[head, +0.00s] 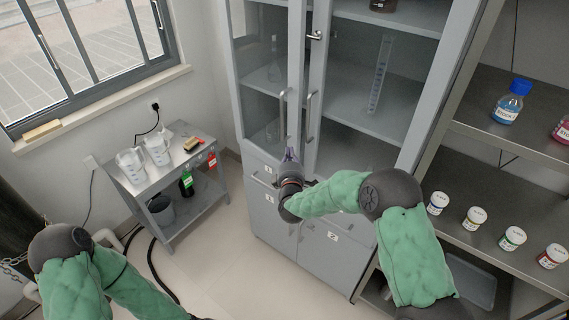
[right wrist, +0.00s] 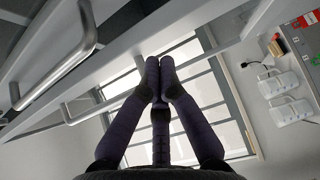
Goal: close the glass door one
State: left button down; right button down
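A tall grey cabinet has a left glass door (head: 265,75) with a vertical bar handle (head: 283,115) and a right glass door with its own bar handle (head: 310,115). The door edges stand close together at the middle; I cannot tell clearly how far either is ajar. My right gripper (head: 290,153) is at the lower ends of the handles, in front of the door edges. In the right wrist view, its fingertips (right wrist: 160,68) meet with nothing visible between them. One handle (right wrist: 75,55) is at upper left there and another (right wrist: 95,108) lies beyond a door edge. My left gripper is out of view.
A small grey side table (head: 165,170) with jugs and bottles stands left of the cabinet. Open shelves at the right hold a blue-capped bottle (head: 510,102) and several small jars (head: 474,218). Grey drawers and lower doors are below the glass.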

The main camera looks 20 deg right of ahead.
aim_at(297, 146)
jog(key=shift+w+d, duration=0.3)
jog(key=shift+d, duration=0.15)
jog(key=shift+w+d, duration=0.3)
jog(key=shift+d, duration=0.35)
jog(key=shift+w+d, duration=0.3)
jog(key=shift+d, duration=0.3)
jog(key=shift+a, duration=0.1)
